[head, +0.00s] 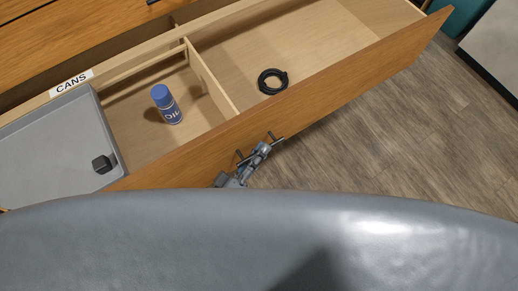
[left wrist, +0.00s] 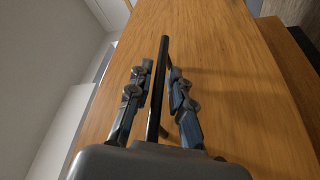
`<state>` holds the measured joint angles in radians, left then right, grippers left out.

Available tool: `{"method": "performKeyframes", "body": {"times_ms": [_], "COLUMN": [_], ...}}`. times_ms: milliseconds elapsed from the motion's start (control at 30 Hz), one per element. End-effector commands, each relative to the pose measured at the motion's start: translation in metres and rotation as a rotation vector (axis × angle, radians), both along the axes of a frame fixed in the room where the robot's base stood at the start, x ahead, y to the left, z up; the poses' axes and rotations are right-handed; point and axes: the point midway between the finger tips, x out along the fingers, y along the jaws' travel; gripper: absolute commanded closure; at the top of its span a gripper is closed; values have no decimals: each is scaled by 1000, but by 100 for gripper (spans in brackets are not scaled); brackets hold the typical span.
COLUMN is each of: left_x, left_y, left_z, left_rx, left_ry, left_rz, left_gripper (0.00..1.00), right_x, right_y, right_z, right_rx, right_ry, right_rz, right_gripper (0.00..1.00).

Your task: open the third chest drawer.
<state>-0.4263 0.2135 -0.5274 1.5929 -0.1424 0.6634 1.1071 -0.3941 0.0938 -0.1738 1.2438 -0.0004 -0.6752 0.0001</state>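An open wooden drawer (head: 330,92) stands pulled out of the chest in the head view, its inside visible. Whether it is the third one cannot be told from here. Its black bar handle (head: 279,138) is on the front panel and also shows in the left wrist view (left wrist: 163,60). My left gripper (head: 262,149) is at this handle. In the left wrist view, its two fingers (left wrist: 160,88) lie close on either side of the bar and appear shut on it. My right gripper is not in view.
A grey tray (head: 50,140) with a small black block (head: 102,164) is at left, by a CANS label (head: 71,83). Wood floor (head: 430,130) is clear at right.

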Motion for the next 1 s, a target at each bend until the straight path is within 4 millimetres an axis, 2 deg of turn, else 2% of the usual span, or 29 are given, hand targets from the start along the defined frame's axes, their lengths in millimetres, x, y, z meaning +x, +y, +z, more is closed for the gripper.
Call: {"method": "performKeyframes", "body": {"times_ms": [300,433,800,1000], "left_x": [0,-6,-64,-87], "left_y": [0,5,48,65], "left_z": [1,-1,-18,-24], "left_rx": [-1,1,2,2], "left_ry": [-2,-1,2,0], "left_rz": [0,-1,-1,0], "left_gripper": [66,66,66,66], "right_x": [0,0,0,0], "right_y": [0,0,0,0], "right_z": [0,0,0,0], "right_rx": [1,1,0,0], "right_ry": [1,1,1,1], "right_rz": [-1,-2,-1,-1], "right_gripper": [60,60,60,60]}}
